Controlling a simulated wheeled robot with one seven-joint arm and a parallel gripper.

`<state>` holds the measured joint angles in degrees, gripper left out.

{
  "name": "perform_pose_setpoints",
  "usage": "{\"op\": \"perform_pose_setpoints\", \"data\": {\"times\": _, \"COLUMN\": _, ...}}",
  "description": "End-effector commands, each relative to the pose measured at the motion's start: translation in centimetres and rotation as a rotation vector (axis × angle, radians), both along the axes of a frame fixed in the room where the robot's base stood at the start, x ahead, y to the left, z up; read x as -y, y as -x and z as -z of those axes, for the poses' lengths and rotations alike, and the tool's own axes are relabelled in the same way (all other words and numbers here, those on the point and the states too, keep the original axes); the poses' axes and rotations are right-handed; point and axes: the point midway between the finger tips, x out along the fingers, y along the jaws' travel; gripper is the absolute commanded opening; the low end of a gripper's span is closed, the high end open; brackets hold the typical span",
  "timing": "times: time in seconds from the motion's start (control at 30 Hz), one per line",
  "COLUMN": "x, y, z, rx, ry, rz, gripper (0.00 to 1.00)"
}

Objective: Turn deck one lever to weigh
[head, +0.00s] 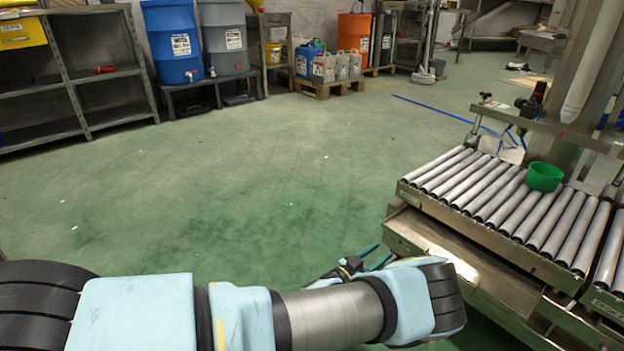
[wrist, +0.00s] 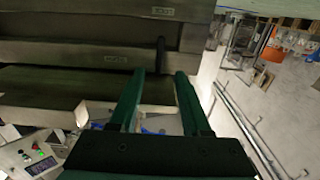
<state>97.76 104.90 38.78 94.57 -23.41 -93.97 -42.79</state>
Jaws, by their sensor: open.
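My gripper (wrist: 160,76) is open in the wrist view, its two green fingers pointing at the front of a metal deck (wrist: 75,35). A short dark upright lever (wrist: 161,55) stands between and just beyond the fingertips. Contact with it cannot be made out. Small label plates sit on the metal, one above the lever (wrist: 163,11) and one to its left (wrist: 115,58); their lettering is too small to read surely. In the head view my gripper (head: 372,256) is low beside the left end of the roller deck (head: 480,235); the lever is hidden there.
A green cup (head: 544,176) stands on the rollers. A control box (wrist: 38,160) with lit buttons shows at the wrist view's lower left. A shelf (head: 100,75), drums (head: 172,40) and canisters (head: 325,66) line the back.

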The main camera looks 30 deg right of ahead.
Motion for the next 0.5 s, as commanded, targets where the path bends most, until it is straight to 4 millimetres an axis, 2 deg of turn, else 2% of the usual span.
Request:
{"op": "perform_pose_setpoints", "data": {"times": 0.07, "x": -1.6, "y": 0.2, "z": -0.3, "rx": -0.001, "ry": -0.002, "rz": -0.002, "gripper": 0.47}}
{"op": "perform_pose_setpoints", "data": {"times": 0.5, "x": -2.8, "y": -6.7, "z": -5.2, "rx": -0.032, "ry": -0.062, "rz": -0.229, "gripper": 0.47}}
